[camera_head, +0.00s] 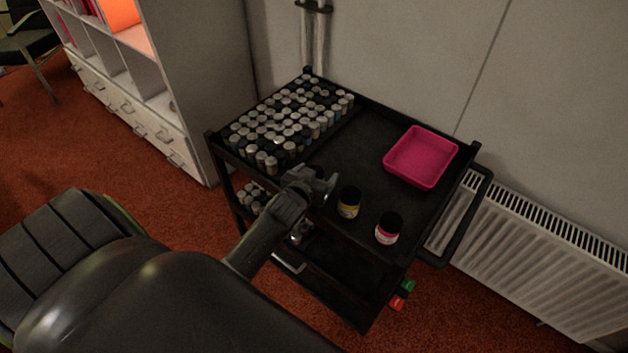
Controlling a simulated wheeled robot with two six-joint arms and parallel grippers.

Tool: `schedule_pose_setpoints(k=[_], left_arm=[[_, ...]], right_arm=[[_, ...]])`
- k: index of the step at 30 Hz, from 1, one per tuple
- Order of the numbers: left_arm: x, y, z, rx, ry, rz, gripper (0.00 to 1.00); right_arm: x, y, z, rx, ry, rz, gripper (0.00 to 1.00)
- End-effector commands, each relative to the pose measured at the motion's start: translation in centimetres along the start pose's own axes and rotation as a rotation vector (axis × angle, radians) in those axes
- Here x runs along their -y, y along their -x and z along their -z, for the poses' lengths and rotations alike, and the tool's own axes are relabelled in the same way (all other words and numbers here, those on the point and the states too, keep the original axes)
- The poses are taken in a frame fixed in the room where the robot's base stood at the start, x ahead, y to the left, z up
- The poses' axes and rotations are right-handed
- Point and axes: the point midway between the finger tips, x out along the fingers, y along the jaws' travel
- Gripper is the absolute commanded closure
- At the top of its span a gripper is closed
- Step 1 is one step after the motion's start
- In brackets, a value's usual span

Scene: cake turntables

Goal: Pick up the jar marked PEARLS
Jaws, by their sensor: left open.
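Two small jars with black lids stand upright on the top shelf of a black cart (369,135). One jar has a yellow label (348,207). The other jar has a pink and white label (387,233) and stands to its right, nearer the cart's front edge. The writing on both labels is too small to read, so I cannot tell which is marked PEARLS. My left gripper (325,186) is open at the cart's front edge, just left of the yellow-labelled jar and apart from it. My right gripper is not in view.
A pink tray (421,157) sits at the right of the top shelf. Several grey-capped containers (290,122) crowd its left side. The shelf between them is clear. A white radiator (545,255) and the wall stand behind the cart.

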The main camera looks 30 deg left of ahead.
Motion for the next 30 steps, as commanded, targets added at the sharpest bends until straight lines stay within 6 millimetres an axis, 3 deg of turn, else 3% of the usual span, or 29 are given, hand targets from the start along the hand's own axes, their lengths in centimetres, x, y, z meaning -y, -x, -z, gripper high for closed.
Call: schedule_pose_setpoints(k=[3,15,23,30], left_arm=[[0.0,0.0,0.0,0.000,0.000,0.000,0.26],[0.0,0.1,0.1,-0.001,0.000,0.000,0.79],[0.0,0.2,0.5,-0.003,0.000,-0.001,0.80],[0.0,1.8,4.4,-0.008,0.000,-0.001,0.80]], right_arm=[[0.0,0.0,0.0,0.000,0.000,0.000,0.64],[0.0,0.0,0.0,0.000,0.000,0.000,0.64],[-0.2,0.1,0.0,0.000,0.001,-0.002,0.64],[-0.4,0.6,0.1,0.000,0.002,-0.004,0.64]])
